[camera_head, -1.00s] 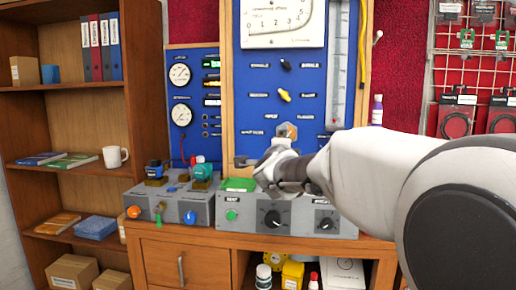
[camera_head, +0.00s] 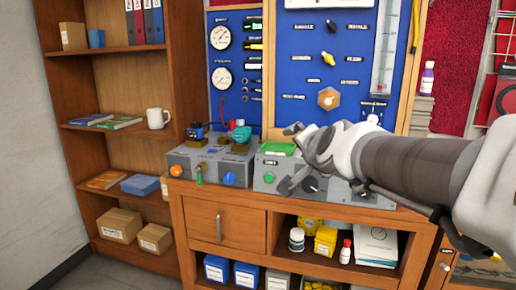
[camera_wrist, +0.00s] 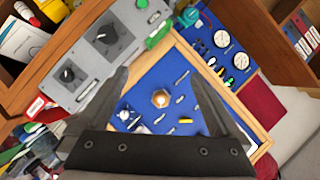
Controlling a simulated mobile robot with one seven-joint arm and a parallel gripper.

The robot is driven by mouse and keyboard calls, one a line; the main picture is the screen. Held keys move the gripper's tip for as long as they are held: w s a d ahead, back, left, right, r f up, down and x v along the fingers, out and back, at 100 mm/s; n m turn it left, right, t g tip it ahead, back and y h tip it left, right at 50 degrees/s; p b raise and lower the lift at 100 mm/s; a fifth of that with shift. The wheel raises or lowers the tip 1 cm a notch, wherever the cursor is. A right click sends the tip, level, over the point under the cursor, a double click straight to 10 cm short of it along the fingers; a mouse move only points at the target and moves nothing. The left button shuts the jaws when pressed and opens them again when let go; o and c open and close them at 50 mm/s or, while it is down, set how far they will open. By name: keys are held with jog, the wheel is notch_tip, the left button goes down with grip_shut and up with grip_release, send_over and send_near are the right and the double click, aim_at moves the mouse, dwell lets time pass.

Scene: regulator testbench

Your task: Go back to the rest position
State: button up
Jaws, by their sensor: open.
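My gripper (camera_head: 290,158) is in front of the grey control box with the green button and black dials (camera_head: 265,178), on the wooden bench. In the wrist view my gripper (camera_wrist: 165,85) shows two dark fingers spread wide with nothing held between them. Past the fingers, the wrist view shows the blue panel (camera_wrist: 178,75) with a hexagonal brass-coloured knob (camera_wrist: 161,98). The same knob (camera_head: 328,98) shows in the head view above my arm. My wrist and forearm hide part of the control box and the panel's lower edge.
A second grey box (camera_head: 205,172) with coloured knobs stands left on the bench. A wooden shelf (camera_head: 185,60) with books, a white mug (camera_head: 157,118) and cartons is at the left. Bottles and boxes fill the bench's open shelf. Floor shows at lower left.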

jog(key=s+d+f+n+g+h, duration=0.15)
jog(key=s+f+n+g, duration=0.3)
jog(key=s+f, duration=0.6)
jog(key=s+d+f+n+g+y, duration=0.1)
jog(key=s+d+f+n+g, duration=0.35)
jog(key=s, duration=1.05)
notch_tip(320, 180, up, 20)
jog(key=a+p, duration=0.2)
jog(key=p, duration=1.9)
jog(key=shift+n, duration=0.4)
jog(key=shift+s+f+h, duration=0.1)
jog(key=shift+f+h, duration=0.05)
jog(key=shift+h, duration=0.1)
